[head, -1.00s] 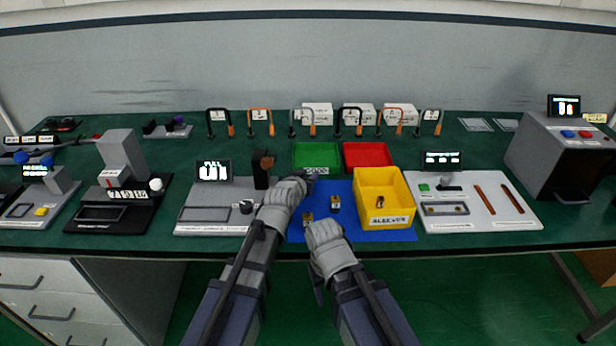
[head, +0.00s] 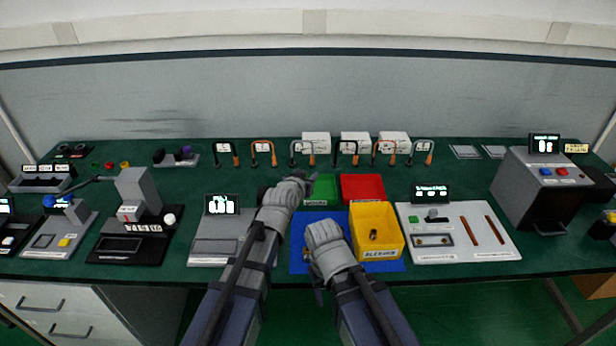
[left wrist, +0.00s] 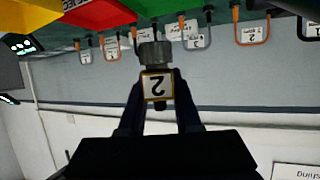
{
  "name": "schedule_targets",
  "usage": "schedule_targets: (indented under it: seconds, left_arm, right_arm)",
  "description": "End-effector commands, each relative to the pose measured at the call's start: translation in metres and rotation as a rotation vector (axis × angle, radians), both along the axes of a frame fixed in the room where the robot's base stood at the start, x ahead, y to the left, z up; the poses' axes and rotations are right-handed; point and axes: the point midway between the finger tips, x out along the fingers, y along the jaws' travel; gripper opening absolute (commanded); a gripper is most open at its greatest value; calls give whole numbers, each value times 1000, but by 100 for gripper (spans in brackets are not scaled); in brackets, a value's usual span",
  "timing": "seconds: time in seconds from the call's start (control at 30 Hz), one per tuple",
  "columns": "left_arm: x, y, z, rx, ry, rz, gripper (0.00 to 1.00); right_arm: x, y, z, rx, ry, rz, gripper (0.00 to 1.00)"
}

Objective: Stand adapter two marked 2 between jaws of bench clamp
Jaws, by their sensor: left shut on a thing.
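In the left wrist view, the adapter (left wrist: 157,86) is a dark round-topped piece with a brass-edged white label marked 2. My left gripper (left wrist: 157,103) is shut on it, a finger on each side. In the head view my left gripper (head: 300,178) is above the bench, just left of the green tray, and the adapter cannot be made out there. My right gripper (head: 320,288) hangs low at the front edge of the blue mat; its jaws are not clear. I cannot tell for sure which station is the bench clamp; a station with blue knobs (head: 62,215) stands at left.
A green tray (head: 322,186), red tray (head: 362,187) and yellow bin (head: 375,252) stand near the middle, the bin on a blue mat (head: 300,262). Several padlock-like shackles line the back. A column station (head: 136,198) and a display station (head: 215,250) stand left of my arms.

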Motion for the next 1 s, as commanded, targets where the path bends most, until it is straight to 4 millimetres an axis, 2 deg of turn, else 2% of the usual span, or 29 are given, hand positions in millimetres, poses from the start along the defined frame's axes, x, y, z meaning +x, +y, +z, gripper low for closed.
schedule_targets:
  seconds: [0.03,0.23,1.0]
  left_arm:
    - [0,0,17,0,0,0,0]
    - [0,0,37,0,0,0,0]
    - [0,0,40,0,0,0,0]
  right_arm:
    - [0,0,17,0,0,0,56]
    - [0,0,37,0,0,0,56]
    - [0,0,39,0,0,0,56]
